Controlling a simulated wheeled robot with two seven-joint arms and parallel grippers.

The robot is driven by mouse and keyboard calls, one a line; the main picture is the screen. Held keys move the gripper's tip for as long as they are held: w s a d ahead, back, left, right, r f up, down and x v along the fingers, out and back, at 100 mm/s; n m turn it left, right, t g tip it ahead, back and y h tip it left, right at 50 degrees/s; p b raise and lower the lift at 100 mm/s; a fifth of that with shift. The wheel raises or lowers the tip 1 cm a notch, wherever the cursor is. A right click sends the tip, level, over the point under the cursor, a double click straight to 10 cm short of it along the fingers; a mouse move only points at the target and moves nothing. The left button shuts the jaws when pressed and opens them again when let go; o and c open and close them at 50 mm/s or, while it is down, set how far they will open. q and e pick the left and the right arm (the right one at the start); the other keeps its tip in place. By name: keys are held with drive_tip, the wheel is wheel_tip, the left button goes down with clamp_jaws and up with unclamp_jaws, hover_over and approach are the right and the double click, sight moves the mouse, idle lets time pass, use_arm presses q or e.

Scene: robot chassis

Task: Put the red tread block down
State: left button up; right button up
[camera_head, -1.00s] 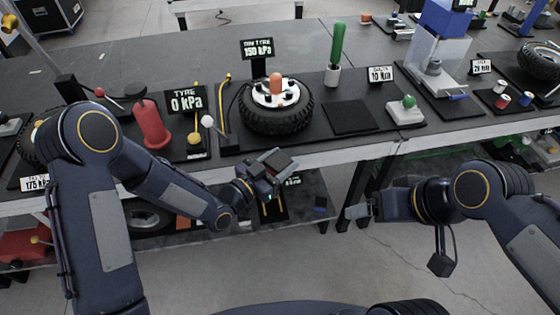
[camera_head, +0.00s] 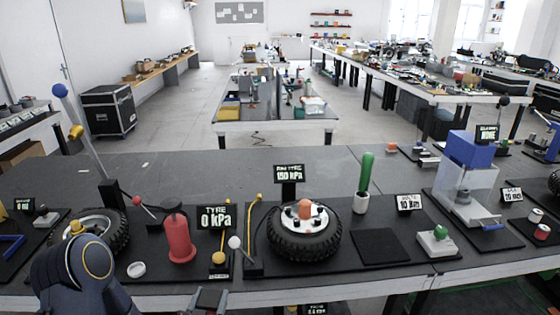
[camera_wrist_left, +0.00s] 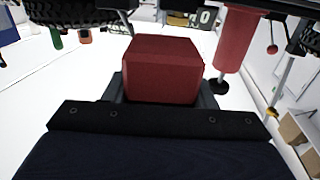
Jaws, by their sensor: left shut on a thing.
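The red tread block (camera_wrist_left: 163,70) fills the middle of the left wrist view, a faceted red box with a dark red front face. My left gripper (camera_head: 208,300) is shut on it, with a dark finger on either side. In the head view the gripper shows only at the bottom edge, in front of the bench's front edge. The block is hard to make out there. The grey-black workbench (camera_head: 330,165) lies beyond the gripper. My right gripper is out of view.
A red cylinder (camera_head: 178,240), a tyre (camera_head: 330,243) on its wheel, a green-handled tool (camera_head: 365,175) and a green-knobbed block (camera_head: 438,240) stand along the bench front. A flat black pad (camera_head: 380,246) is bare. The bench's back strip is clear.

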sight(199, 302)
use_arm(q)
drive_tip(key=shift+s+a+f+n+y, duration=0.1)
drive_tip(key=shift+s+a+n+y, duration=0.3)
drive_tip(key=shift+a, duration=0.35)
drive_tip(key=shift+s+a+n+y, duration=0.1)
drive_tip(key=shift+a+n+y, duration=0.1)
drive_tip(key=shift+a+y, duration=0.4)
drive_tip(key=shift+a, duration=0.1)
